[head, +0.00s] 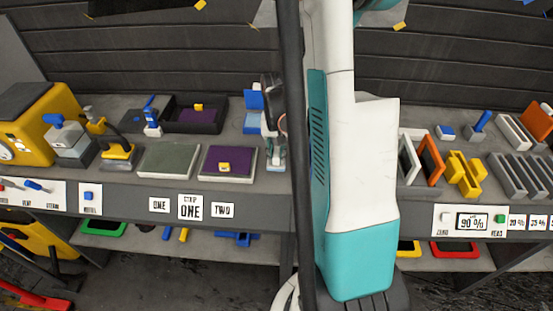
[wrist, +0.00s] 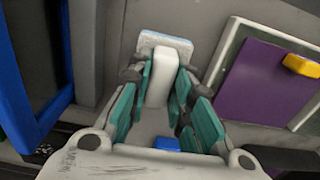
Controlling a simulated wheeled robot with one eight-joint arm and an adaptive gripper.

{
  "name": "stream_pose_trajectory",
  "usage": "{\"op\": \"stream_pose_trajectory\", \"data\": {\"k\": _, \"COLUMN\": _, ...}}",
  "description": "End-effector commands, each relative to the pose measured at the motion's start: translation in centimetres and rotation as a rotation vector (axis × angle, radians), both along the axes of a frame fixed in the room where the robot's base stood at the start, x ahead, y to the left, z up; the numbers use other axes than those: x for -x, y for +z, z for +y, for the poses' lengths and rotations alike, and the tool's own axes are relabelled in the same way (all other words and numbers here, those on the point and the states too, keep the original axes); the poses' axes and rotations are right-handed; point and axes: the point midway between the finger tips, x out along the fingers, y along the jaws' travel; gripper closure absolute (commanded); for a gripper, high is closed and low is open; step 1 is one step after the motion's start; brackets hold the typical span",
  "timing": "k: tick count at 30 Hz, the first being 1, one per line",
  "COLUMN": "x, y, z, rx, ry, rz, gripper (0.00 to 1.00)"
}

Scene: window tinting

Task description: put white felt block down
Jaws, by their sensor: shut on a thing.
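In the wrist view my gripper (wrist: 166,78) is shut, its teal fingers on both sides of a white felt block (wrist: 160,78). A pale blue and white edge shows at the block's far end. In the head view my gripper (head: 274,148) points down at the shelf, just right of a tray with a purple sheet. The block is small and mostly hidden there. I cannot tell whether its lower end touches the shelf (head: 130,182).
The purple-sheet tray (head: 203,177) bears a yellow block (head: 224,167). A grey-green tray (head: 168,160) lies left of it. A blue stand (head: 253,97) is behind my gripper. A blue frame (wrist: 25,110) stands at the left in the wrist view. Bare shelf separates them.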

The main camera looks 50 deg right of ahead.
Motion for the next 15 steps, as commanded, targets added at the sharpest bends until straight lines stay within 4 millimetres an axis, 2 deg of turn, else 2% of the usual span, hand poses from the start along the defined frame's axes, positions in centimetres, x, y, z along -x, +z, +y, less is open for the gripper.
{"op": "stream_pose_trajectory", "data": {"k": 1, "x": 0.0, "y": -1.1, "z": 0.0, "rx": 0.0, "ry": 0.0, "rz": 0.0, "gripper": 1.0}}
{"op": "stream_pose_trajectory", "data": {"k": 4, "x": 0.0, "y": -2.1, "z": 0.0, "rx": 0.0, "ry": 0.0, "rz": 0.0, "gripper": 1.0}}
{"op": "stream_pose_trajectory", "data": {"k": 15, "x": 0.0, "y": -2.4, "z": 0.0, "rx": 0.0, "ry": 0.0, "rz": 0.0, "gripper": 1.0}}
